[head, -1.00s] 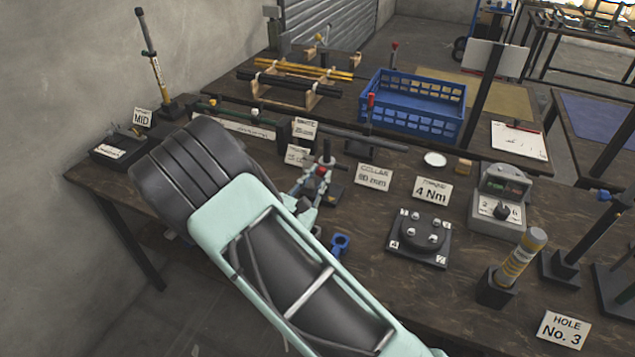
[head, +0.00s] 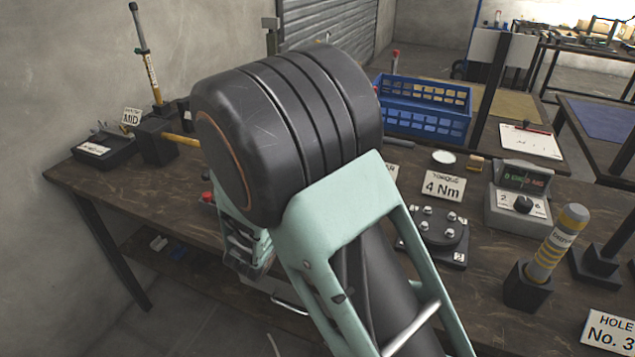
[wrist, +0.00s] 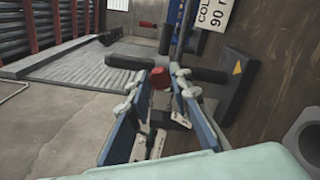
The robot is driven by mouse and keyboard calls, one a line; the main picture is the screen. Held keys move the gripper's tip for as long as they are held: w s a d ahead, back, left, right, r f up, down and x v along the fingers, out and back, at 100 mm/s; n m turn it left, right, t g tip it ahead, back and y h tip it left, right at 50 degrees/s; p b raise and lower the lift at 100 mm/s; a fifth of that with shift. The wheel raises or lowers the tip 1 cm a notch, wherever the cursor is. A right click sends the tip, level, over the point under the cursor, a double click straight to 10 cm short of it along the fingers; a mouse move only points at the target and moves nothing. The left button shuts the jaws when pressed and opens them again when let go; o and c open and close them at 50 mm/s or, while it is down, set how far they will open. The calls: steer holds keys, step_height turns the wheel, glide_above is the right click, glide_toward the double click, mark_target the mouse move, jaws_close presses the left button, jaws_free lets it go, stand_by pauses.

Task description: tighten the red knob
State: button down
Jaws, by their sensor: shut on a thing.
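In the wrist view the red knob (wrist: 158,77) sits between the tips of my gripper (wrist: 165,82). The gripper's blue fingers are shut on it, one on each side. A dark crossbar (wrist: 128,62) shows by the knob, in front of a dark block (wrist: 226,85) with a yellow triangle. In the head view my arm covers the gripper and the place where it grips. A small red spot (head: 207,197) shows left of my arm there; I cannot tell what it belongs to.
The 4 Nm card (head: 443,187), a black plate with bolts (head: 432,240), a grey gauge (head: 520,205) and a yellow-banded tool in its stand (head: 553,255) stand right of my arm. A blue crate (head: 425,105) is behind. The table's front left edge is clear.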

steer(key=shift+f+m+b, duration=0.1)
steer(key=shift+m+b, duration=1)
steer(key=shift+b, duration=0.45)
steer(key=c, duration=1.7)
jaws_free()
steer(key=shift+c, duration=0.2)
steer(key=v, duration=1.2)
